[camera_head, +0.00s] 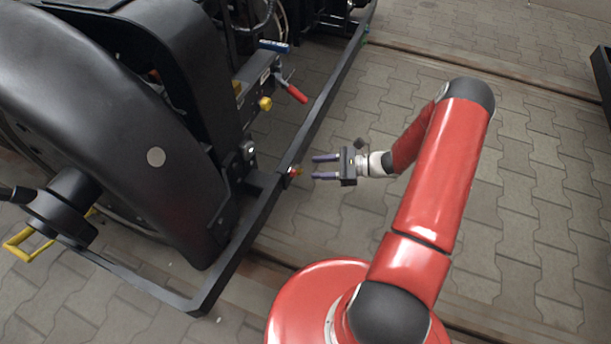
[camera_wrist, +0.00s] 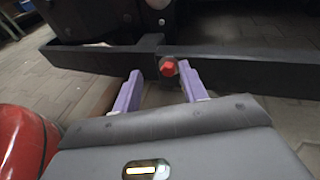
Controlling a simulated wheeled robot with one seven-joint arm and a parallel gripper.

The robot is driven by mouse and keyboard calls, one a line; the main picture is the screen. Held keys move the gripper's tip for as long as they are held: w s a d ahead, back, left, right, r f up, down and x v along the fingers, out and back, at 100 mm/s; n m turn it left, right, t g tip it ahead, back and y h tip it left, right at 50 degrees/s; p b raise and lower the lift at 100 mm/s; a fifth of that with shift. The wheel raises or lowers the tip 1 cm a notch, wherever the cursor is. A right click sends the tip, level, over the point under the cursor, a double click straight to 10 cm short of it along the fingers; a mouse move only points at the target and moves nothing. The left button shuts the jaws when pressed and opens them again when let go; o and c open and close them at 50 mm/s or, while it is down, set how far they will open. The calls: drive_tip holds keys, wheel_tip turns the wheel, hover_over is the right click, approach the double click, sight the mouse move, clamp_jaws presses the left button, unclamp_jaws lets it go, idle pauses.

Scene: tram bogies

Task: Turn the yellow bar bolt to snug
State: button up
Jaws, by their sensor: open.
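A small bolt with a red head (camera_wrist: 168,66) sits on the side of the dark bar (camera_wrist: 245,72), just beyond my fingertips in the wrist view. In the head view the same spot shows a small red-orange piece (camera_head: 295,171) with a hint of yellow, on the long black bar (camera_head: 318,109). My gripper (camera_head: 314,167) is open and empty, to the right of the bolt, with its two purple fingers pointing at the bar. A small gap shows between fingertips and bolt. In the wrist view the bolt lies between the finger lines, closer to the right finger.
A yellow knob (camera_head: 265,103) and a red-handled lever (camera_head: 297,94) stick out from the black bogie behind the bar. A large black curved cover (camera_head: 110,120) fills the left. The paved floor (camera_head: 530,200) at right is clear.

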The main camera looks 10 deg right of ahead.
wheel_tip(320, 180, down, 10)
drive_tip(key=w+d+m+t+b, duration=0.1)
drive_tip(key=d+m+t, duration=0.1)
drive_tip(key=m+t, duration=0.35)
drive_tip(key=x, duration=0.7)
drive_tip(key=shift+w+m+b, duration=0.25)
drive_tip(key=shift+m+b, duration=0.05)
drive_tip(key=shift+m, duration=0.05)
drive_tip(key=shift+c, duration=0.4)
clamp_jaws()
